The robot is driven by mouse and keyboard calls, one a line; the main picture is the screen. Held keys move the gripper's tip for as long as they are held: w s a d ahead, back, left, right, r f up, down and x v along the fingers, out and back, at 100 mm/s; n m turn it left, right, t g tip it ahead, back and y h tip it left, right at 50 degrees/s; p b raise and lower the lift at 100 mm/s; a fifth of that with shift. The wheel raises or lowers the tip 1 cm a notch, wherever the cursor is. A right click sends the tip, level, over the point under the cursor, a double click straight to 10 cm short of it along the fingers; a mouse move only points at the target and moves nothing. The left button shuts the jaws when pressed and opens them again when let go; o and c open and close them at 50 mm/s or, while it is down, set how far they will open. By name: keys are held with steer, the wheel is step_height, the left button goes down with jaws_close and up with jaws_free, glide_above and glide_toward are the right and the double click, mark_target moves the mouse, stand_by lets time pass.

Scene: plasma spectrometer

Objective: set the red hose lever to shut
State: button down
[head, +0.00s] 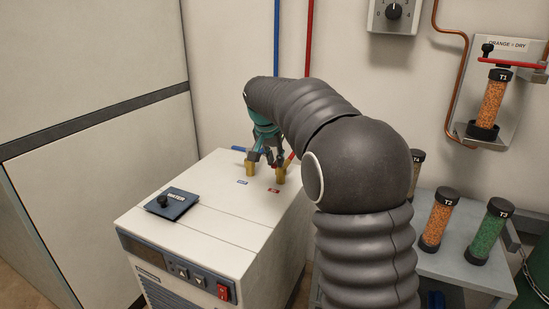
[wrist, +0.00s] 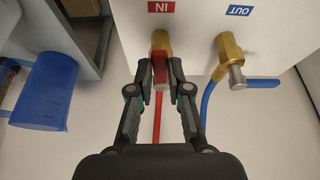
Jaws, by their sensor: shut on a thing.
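The red hose lever (wrist: 160,68) sits at the brass valve (wrist: 161,41) by the red IN label (wrist: 160,7) in the wrist view. The lever extends from the valve toward my wrist, roughly in line with the red hose (wrist: 157,122) behind it. My gripper (wrist: 161,72) is shut on the lever, one fingertip on each side. In the head view my gripper (head: 268,157) is at the valves on top of the white chiller box (head: 225,222). My arm and fingers partly hide the lever there.
A second brass valve (wrist: 229,48) with blue parts stands beside it at the OUT label (wrist: 240,11). A blue beaker (wrist: 41,92) is at the left in the wrist view. A bench (head: 457,266) with filled tubes stands right of my arm. A wall is close behind.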

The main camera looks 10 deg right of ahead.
steer(key=w+d+n+g+y+p, duration=0.1)
steer(key=d+n+y, duration=0.5)
steer(key=n, duration=1.1)
steer(key=shift+d, duration=0.45)
steer(key=shift+w+n, duration=0.15)
steer(key=shift+n, duration=0.15)
steer(key=c, duration=1.1)
jaws_free()
steer(key=shift+a, duration=0.1)
steer(key=shift+r, duration=0.1)
